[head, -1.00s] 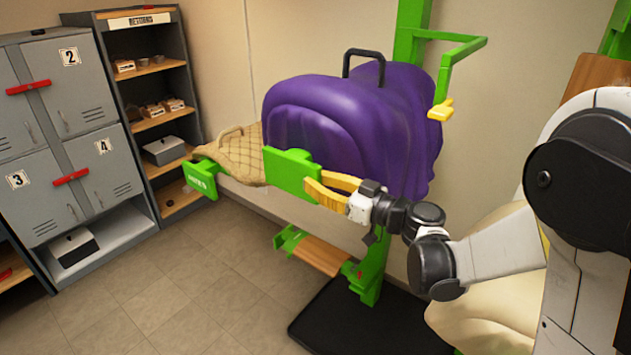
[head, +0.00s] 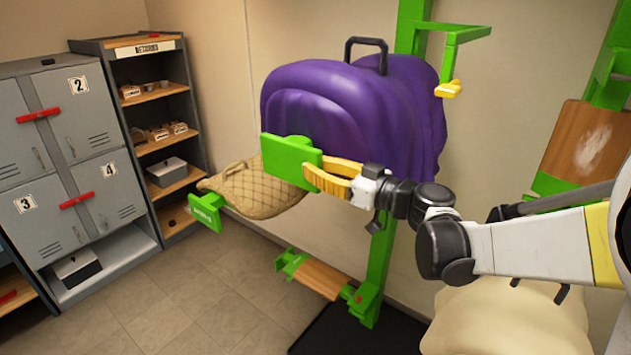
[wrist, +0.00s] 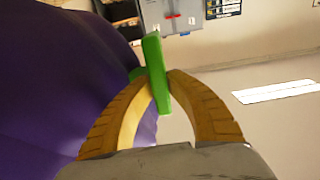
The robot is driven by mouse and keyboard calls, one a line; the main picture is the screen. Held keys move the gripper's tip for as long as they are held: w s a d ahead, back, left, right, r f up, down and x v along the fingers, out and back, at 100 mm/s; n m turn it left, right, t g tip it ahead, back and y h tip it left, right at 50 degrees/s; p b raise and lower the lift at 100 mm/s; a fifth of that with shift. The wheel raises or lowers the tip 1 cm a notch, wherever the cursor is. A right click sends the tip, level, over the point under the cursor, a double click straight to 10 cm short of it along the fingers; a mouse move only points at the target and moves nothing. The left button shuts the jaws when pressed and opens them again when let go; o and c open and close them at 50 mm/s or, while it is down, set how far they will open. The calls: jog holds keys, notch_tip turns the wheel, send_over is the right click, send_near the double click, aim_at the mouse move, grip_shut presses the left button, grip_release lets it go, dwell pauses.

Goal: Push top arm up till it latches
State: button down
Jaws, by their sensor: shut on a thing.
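The top arm of the green stand ends in a green plate (head: 290,160) and bears a bulky purple cover (head: 350,105) with a black handle on top. My gripper (head: 322,172) is shut on the green plate, with its yellow-tan fingers at the plate's right side. In the wrist view, the fingertips (wrist: 160,82) close on the green plate (wrist: 155,72) from both sides, with the purple cover close on the left. A yellow hook-shaped piece (head: 447,90) hangs below a green bar right of the cover. The cover hides where the arm meets the post, so the latch state is not visible.
A tan quilted pad (head: 255,190) rests on a lower green arm (head: 206,211). A wooden bar with green ends (head: 315,277) sits low on the green post (head: 377,265). Grey lockers (head: 75,150) and a shelf (head: 160,120) stand left. Floor there is clear.

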notch_tip(320, 180, up, 30)
jog(key=p, duration=1.4)
jog(key=shift+f, duration=0.25)
jog(key=shift+w, duration=0.1)
jog(key=c, duration=1.3)
grip_release()
jog(key=shift+c, duration=0.2)
jog(key=shift+f, duration=0.1)
jog(key=v, duration=1.2)
